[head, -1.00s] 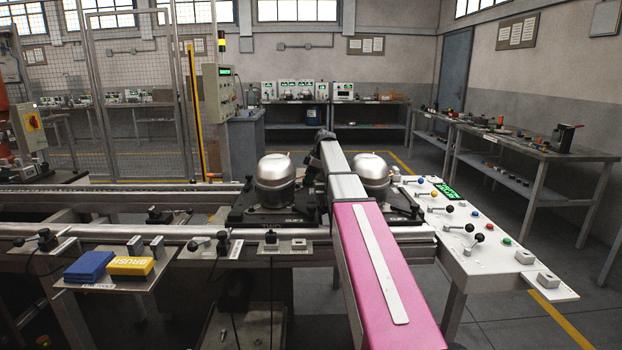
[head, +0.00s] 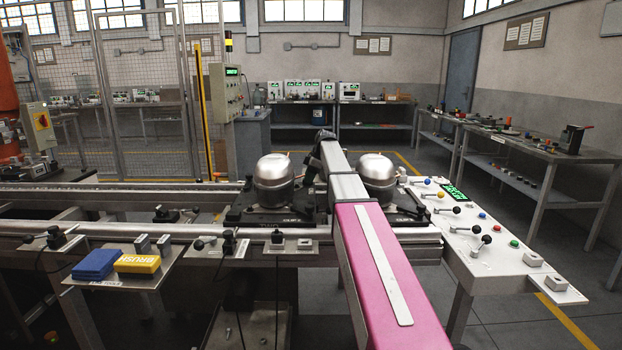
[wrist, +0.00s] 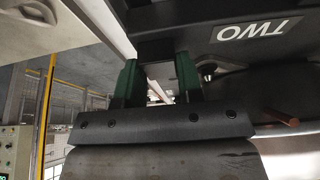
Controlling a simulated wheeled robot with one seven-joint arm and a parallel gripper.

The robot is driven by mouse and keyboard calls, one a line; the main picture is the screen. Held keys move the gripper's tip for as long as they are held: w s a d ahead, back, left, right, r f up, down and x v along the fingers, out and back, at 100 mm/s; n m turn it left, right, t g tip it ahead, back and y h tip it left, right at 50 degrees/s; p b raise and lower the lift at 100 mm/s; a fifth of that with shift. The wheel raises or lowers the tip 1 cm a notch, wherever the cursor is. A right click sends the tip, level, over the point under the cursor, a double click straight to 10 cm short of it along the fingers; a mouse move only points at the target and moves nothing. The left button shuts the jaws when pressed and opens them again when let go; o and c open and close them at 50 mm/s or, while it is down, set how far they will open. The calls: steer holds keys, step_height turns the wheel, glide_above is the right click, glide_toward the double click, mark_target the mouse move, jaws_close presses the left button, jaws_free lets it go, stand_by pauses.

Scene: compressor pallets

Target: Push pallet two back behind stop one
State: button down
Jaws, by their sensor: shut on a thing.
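Pallet two is the left dark pallet (head: 246,218) on the rails, carrying a silver compressor (head: 274,182). Its TWO label (wrist: 255,31) is upside down in the wrist view. My gripper (wrist: 157,84) has its green fingers shut on a dark block of this pallet. In the head view my gripper (head: 322,140) is between the two compressors, partly hidden by my pink arm. Black-handled stop devices stand on the front rail, one (head: 228,241) near the pallet's left end and one (head: 57,238) farther left; their labels are too small to read.
A second silver compressor (head: 377,174) stands on another pallet at right, partly behind my arm. A white panel (head: 490,240) with levers and buttons is at the right.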

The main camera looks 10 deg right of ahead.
steer(key=shift+w+a, duration=0.4)
steer(key=shift+a, duration=1.55)
steer(key=shift+w+a, duration=0.4)
steer(key=shift+a, duration=1.5)
steer(key=shift+w+a, duration=0.4)
steer(key=shift+a, duration=1.55)
steer(key=c, duration=0.7)
jaws_free()
steer(key=shift+r, duration=0.1)
